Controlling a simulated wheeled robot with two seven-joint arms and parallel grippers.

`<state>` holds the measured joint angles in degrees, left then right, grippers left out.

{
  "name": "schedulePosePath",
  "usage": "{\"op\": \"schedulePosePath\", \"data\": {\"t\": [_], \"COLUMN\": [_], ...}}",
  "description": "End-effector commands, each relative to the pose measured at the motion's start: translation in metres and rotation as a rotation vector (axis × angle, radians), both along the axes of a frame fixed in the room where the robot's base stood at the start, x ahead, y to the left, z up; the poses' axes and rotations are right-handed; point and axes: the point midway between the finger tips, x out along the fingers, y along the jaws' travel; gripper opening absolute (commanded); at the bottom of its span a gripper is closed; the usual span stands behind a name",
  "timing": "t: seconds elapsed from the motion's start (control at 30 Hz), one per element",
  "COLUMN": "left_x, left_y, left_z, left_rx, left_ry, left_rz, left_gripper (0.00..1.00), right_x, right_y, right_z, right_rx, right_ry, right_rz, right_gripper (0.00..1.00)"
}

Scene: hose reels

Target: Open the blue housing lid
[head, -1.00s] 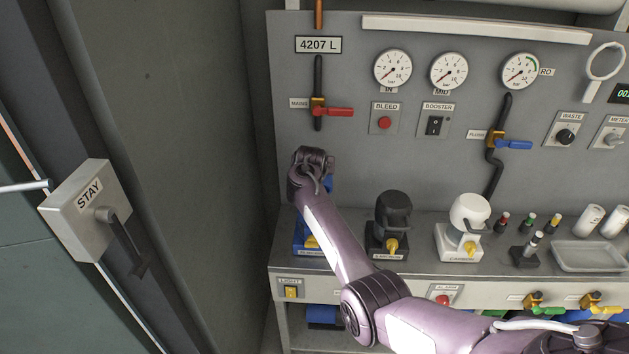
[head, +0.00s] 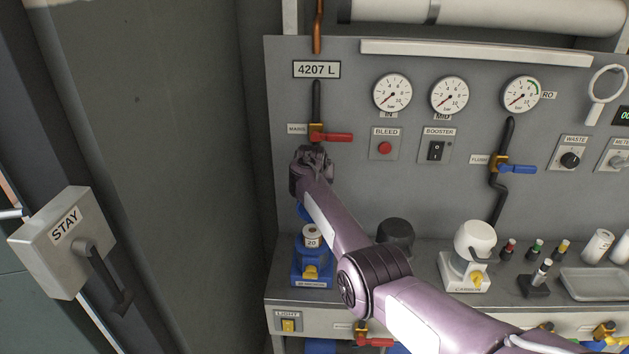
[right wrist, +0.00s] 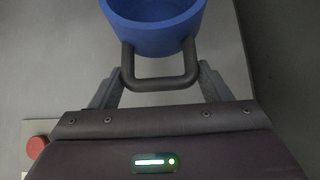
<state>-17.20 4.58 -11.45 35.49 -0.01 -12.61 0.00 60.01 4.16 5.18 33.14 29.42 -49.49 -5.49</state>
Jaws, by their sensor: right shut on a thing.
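The blue housing (head: 311,268) stands at the left end of the bench, with a yellow part low on its front. A white cartridge marked 20 (head: 311,237) shows upright in it, uncovered. The blue lid (head: 301,210) is up above the cartridge, mostly hidden behind my right arm. In the right wrist view the lid (right wrist: 152,32) is a blue cup with a dark looped handle (right wrist: 160,83). My right gripper (right wrist: 160,88) is shut on this handle, one finger at each side. Any hinge is hidden. My left gripper is out of view.
A black-topped housing (head: 396,236) and a white-topped housing (head: 474,243) stand to the right. The mains valve's red lever (head: 333,137) is close above my right wrist. A grey STAY box (head: 62,240) is at the left.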

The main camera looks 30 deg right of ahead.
Motion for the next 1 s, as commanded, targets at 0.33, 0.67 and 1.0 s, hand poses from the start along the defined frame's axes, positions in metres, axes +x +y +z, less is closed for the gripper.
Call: {"op": "schedulePosePath", "data": {"t": [0.33, 0.67, 1.0], "left_x": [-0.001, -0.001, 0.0], "left_y": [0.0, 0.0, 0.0], "left_z": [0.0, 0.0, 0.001], "left_rx": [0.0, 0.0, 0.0], "left_ry": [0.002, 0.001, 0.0], "left_rz": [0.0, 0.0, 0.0], "left_gripper": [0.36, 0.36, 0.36], "right_x": [0.003, 0.001, -0.015], "right_y": [-0.003, -0.001, 0.009], "right_z": [0.009, 0.005, 0.025], "right_rx": [-0.008, -0.005, -0.005], "right_ry": [-0.017, -0.009, -0.011], "right_rz": [0.001, 0.001, 0.001], "right_gripper": [0.84, 0.88, 0.88]}}
